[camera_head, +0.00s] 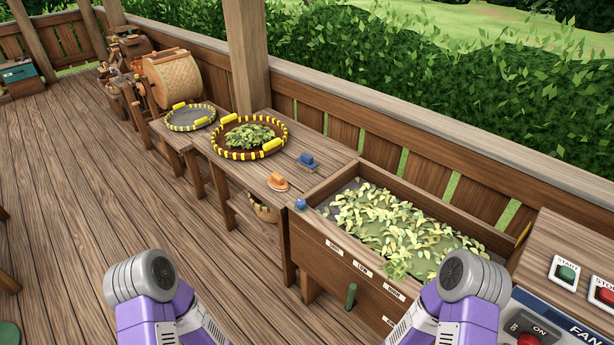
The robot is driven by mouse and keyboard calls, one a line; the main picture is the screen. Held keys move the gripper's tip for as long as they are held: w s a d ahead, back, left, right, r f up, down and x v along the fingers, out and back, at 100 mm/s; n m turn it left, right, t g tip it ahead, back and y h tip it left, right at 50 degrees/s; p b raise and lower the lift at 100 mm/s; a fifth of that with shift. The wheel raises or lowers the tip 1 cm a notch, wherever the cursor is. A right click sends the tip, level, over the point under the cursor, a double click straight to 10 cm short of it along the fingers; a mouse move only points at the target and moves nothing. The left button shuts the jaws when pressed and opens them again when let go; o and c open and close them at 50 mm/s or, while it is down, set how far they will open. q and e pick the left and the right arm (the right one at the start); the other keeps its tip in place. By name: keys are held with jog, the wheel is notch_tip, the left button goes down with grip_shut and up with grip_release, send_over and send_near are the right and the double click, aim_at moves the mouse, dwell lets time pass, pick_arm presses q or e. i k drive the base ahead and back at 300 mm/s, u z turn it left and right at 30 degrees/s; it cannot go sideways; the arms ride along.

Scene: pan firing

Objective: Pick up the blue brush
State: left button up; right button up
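The blue brush (308,161) is a small blue block-like thing lying on the right part of the wooden side table (325,152), near the railing. An orange brush-like thing (277,182) lies on the same table, closer to me and to the left. Both of my arms reach in from the bottom edge, with purple links and grey rounded joints. Neither gripper shows in the view, so both are away from the blue brush and nothing is seen touching it.
A wooden trough (308,230) filled with leaves stands right of the table, with a small blue knob (300,204) at its corner. A round yellow-rimmed tray (216,141) holds leaves. Another tray (169,125) sits farther left. A control panel (570,318) is at lower right.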

aim_at(305, 161)
jog(key=u, duration=0.9)
jog(key=i, duration=0.55)
jog(key=u, duration=0.65)
jog(key=i, duration=1.5)
jog(key=z, duration=0.5)
